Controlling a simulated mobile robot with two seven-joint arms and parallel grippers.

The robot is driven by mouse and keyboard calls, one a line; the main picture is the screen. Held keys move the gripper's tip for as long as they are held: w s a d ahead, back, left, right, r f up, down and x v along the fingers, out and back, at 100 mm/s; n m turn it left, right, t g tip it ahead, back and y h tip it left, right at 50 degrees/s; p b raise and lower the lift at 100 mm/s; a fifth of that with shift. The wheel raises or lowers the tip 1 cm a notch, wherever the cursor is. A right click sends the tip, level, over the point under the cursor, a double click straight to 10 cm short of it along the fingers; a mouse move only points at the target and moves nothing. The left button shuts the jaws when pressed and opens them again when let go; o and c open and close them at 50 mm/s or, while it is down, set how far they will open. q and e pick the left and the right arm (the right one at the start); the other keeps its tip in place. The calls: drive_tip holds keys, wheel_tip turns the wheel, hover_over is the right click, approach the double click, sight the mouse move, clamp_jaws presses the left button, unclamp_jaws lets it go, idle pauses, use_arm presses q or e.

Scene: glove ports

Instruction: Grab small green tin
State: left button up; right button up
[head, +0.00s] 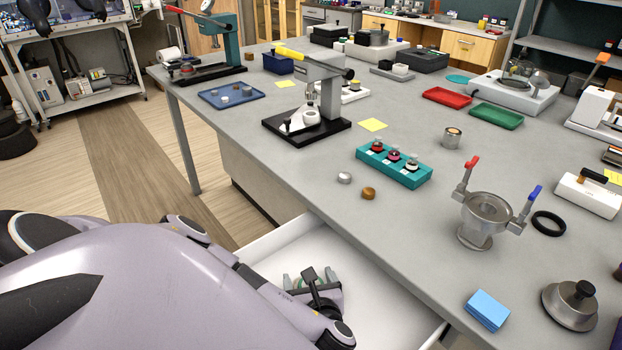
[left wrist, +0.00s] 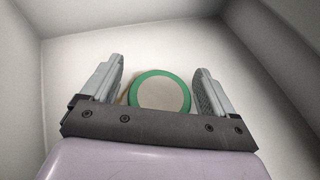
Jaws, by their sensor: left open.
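The small green tin (left wrist: 160,91) lies in a white drawer, seen in the left wrist view as a pale disc with a green rim. My left gripper (left wrist: 160,80) is open, with one finger on each side of the tin. My right gripper is not in view.
The grey table (head: 290,170) stands above and behind the drawer. Near its front edge are a silver knob (head: 344,178), a brown knob (head: 368,193), a metal vessel with red and blue handles (head: 485,220) and a blue block (head: 487,311).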

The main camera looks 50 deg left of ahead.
use_arm(q)
drive_tip(key=c, duration=1.1)
drive_tip(key=shift+r, duration=0.15)
